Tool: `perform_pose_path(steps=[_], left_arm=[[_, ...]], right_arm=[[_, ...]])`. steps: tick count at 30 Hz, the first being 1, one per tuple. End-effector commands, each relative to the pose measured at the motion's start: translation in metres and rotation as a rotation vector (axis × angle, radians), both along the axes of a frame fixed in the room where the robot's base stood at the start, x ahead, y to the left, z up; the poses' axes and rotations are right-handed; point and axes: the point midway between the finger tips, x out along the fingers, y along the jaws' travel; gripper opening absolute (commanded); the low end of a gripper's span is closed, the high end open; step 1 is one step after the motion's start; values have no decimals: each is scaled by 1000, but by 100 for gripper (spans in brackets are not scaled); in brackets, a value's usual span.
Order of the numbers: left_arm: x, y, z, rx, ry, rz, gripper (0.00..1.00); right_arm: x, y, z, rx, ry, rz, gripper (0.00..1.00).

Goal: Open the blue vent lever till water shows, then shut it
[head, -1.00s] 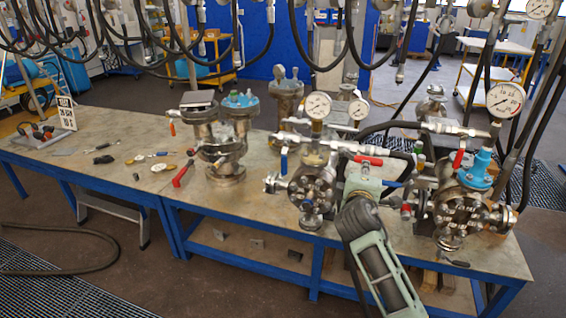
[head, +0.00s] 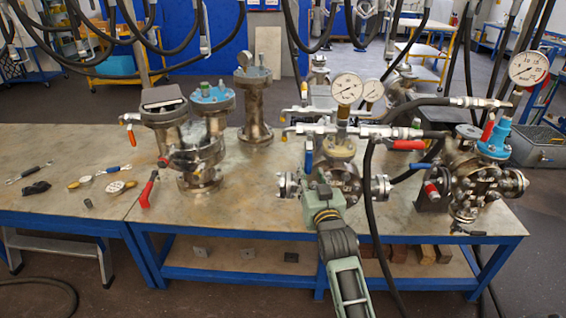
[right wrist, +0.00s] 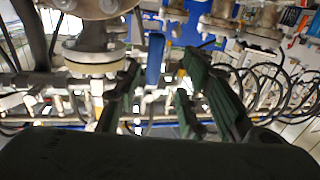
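The blue vent lever (head: 308,157) hangs down from the horizontal valve pipework above the middle flanged vessel (head: 345,178). My right gripper (head: 312,184) is just below and in front of it. In the right wrist view the lever (right wrist: 155,60) shows as a blue upright strip beyond the gap between my two dark green fingers (right wrist: 160,95). The fingers are apart with nothing between their tips; whether they touch the lever is unclear. I see no water at the vent. My left gripper is not in view.
A pressure gauge (head: 346,89) stands above the middle vessel. A black hose (head: 369,210) hangs beside my arm. A second vessel with a blue top (head: 495,138) stands at the right. The left bench holds small tools.

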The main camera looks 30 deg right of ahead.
Motion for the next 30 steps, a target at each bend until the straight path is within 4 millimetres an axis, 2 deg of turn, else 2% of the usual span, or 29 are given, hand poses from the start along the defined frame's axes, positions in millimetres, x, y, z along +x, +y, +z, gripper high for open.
perform_pose_path(steps=[5, 11, 19, 24, 30], left_arm=[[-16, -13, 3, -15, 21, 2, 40], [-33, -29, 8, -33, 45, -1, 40], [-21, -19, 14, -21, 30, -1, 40], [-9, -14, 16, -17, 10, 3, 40], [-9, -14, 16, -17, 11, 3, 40]], right_arm=[[9, -6, 1, 14, -9, -3, 37], [37, -15, 2, 11, -7, -2, 37], [65, -25, 1, 10, -7, -1, 37], [71, -28, -1, 10, -6, -1, 37], [72, -28, -1, 10, -6, -1, 37]])
